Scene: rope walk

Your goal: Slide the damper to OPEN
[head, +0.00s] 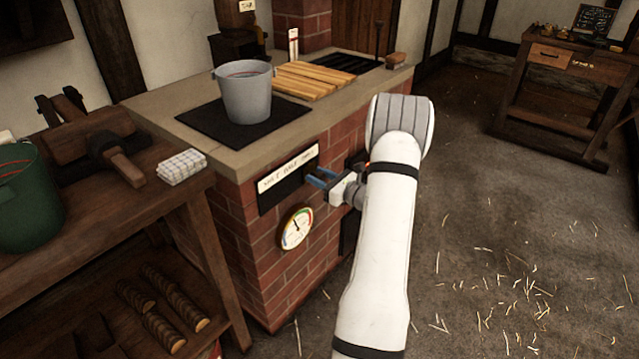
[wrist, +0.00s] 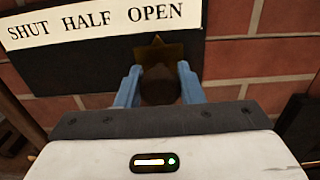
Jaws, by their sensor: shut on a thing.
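The damper is a dark plate on the brick stove front with a white label strip (head: 288,169) above it. In the wrist view the label (wrist: 95,22) reads SHUT, HALF, OPEN from left to right. A brass pointer (wrist: 155,50) shows below the label, roughly under the word OPEN. My gripper (wrist: 160,85) has its blue fingers on both sides of a dark brown knob (wrist: 158,88) and is shut on it. In the head view my gripper (head: 320,179) is at the right end of the dark plate; the knob is mostly hidden there.
A round gauge (head: 297,227) sits on the brick below the plate. A grey bucket (head: 245,92) stands on the stove's black top plate, with a wooden slatted rack (head: 314,80) beside it. A workbench (head: 120,190) stands at the left. The floor at the right is open, with scattered straw.

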